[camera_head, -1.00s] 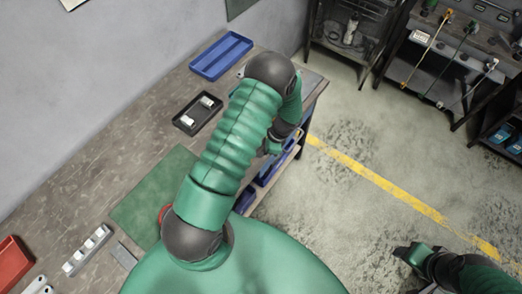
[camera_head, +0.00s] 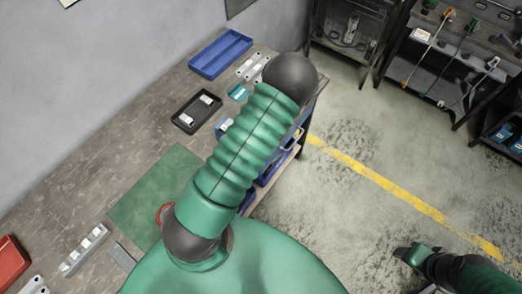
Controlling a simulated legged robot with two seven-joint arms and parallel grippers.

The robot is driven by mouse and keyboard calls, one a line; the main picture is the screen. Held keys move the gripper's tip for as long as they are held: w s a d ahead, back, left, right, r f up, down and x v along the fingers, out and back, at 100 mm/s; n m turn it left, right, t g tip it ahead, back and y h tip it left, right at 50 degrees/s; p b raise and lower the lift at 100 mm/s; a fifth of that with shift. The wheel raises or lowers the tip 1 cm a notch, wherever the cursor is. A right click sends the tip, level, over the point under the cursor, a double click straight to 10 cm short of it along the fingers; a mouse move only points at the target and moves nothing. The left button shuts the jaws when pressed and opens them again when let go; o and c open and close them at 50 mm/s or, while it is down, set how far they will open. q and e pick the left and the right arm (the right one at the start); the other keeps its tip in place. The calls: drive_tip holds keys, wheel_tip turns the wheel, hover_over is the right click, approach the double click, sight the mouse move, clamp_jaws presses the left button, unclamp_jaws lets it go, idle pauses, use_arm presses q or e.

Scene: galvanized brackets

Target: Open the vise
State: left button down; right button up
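A blue piece (camera_head: 222,126) shows at the left edge of my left arm on the workbench (camera_head: 110,165). Most of it is hidden, and I cannot tell whether it is part of the vise. No other part of the view clearly shows the vise. My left arm reaches across the bench's right part, and its gripper is hidden behind the arm. My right gripper (camera_head: 403,254) is over the floor at the lower right, away from the bench. Its fingers are too small and dark to tell whether they are open or shut.
On the bench are a blue tray (camera_head: 221,53), a black tray (camera_head: 197,111) with light parts, a small teal item (camera_head: 238,92), metal brackets (camera_head: 250,66), a green mat (camera_head: 150,195) and a red bin (camera_head: 12,262). Shelving stands at the upper right. The floor between is clear.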

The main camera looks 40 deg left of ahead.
use_arm(q)
drive_tip(key=shift+s+a, duration=0.35)
drive_tip(key=shift+a, duration=0.25)
drive_tip(key=shift+d, duration=0.15)
